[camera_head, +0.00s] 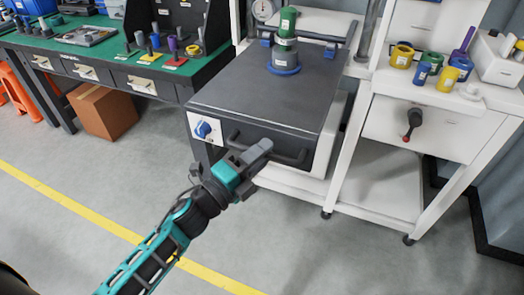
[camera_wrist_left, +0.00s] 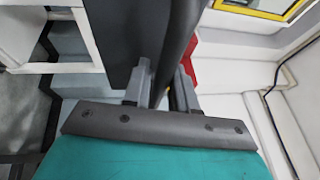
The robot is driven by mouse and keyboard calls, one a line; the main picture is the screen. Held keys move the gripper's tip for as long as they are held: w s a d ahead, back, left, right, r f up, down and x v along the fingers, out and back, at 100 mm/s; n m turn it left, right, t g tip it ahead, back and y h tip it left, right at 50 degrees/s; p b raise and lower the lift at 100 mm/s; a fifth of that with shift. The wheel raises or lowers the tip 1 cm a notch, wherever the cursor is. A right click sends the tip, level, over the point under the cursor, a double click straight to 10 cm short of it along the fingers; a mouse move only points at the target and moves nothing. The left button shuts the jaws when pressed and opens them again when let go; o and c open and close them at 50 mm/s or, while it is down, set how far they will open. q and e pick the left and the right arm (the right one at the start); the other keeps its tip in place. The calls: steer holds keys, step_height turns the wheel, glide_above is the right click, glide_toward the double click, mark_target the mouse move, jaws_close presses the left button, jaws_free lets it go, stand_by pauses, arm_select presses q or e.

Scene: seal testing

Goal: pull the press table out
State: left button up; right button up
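The press table (camera_head: 240,85) is a wide dark grey slab on a white stand in the middle of the head view. A dark bar handle (camera_head: 288,157) runs along its front edge. My left gripper (camera_head: 258,151) is at the left-middle part of this handle. In the left wrist view, the dark handle bar (camera_wrist_left: 174,40) passes between the two fingers (camera_wrist_left: 161,88), which look closed on it. The exact finger contact is partly hidden. My right gripper is not in view.
A green and blue stacked fixture (camera_head: 284,58) stands at the back of the press table. A blue knob (camera_head: 203,129) is at its front left. A white bench (camera_head: 405,85) with coloured rings stands right, a green-topped workbench (camera_head: 105,60) left. The floor in front is clear, with a yellow line.

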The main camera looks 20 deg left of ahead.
arm_select(q)
steer(key=shift+o, duration=1.3)
steer(key=b+v, duration=0.1)
steer(key=v, duration=1.2)
steer(key=shift+b, duration=0.3)
